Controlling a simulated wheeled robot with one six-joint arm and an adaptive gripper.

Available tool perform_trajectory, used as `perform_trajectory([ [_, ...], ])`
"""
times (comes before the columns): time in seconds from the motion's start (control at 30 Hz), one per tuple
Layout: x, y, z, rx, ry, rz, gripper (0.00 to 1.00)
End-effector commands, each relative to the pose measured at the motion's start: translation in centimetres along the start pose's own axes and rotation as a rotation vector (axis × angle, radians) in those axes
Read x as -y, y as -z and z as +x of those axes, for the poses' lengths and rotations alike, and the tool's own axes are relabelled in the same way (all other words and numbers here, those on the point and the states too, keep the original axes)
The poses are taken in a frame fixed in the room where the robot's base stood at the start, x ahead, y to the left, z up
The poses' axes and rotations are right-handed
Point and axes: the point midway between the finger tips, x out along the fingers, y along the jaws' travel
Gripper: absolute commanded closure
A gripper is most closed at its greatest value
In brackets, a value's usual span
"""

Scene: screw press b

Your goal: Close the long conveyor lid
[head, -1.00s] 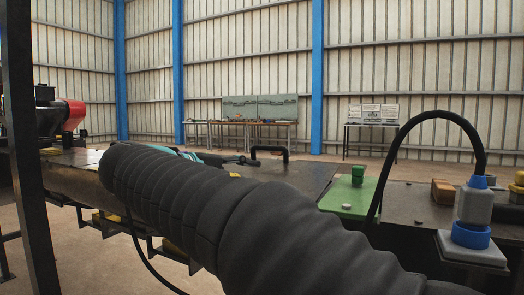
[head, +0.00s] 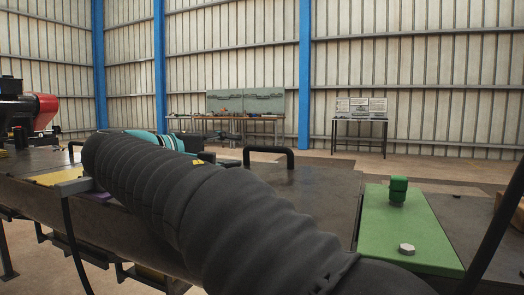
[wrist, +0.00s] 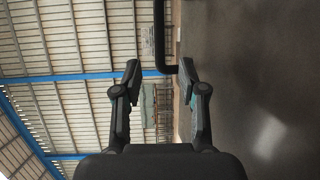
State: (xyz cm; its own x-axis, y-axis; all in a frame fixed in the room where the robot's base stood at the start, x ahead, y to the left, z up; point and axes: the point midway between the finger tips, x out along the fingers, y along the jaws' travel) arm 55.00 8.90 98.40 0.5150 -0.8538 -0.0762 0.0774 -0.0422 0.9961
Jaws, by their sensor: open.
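A dark grey flat lid (head: 310,190) spans the conveyor top in the head view, with a black bar handle (head: 268,150) standing on it. In the wrist view, turned sideways, the lid surface (wrist: 265,90) fills the right side and the handle (wrist: 160,38) shows at top centre. My gripper (wrist: 159,68) is open and empty, its two fingers apart on either side of the handle's line. The handle appears just ahead of the fingertips; I cannot tell whether they touch it. In the head view my black-sleeved arm hides much of the lid's left part.
A green plate (head: 405,230) with a green knob (head: 398,190) and a pale bolt lies right of the lid. A red and black machine (head: 35,110) stands at far left. Workbenches (head: 240,118) stand by the back wall, with open floor before them.

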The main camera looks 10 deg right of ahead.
Motion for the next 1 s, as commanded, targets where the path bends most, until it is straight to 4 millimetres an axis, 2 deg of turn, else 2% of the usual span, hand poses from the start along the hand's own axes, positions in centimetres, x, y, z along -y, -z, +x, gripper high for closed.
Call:
perform_trajectory([
  [0.03, 0.1, -0.1, 1.1, 0.004, 0.0, 0.0, 0.59],
  [0.2, 0.1, -0.1, 4.2, 0.003, 0.001, 0.0, 0.59],
  [0.5, 0.1, 0.1, 8.6, -0.001, 0.001, -0.001, 0.59],
  [0.7, 0.1, 0.1, 9.8, -0.004, 0.0, -0.001, 0.59],
  [0.97, 0.1, 0.1, 9.8, -0.005, 0.0, -0.001, 0.59],
  [1.0, 0.1, 0.1, 9.8, -0.005, 0.0, -0.001, 0.61],
])
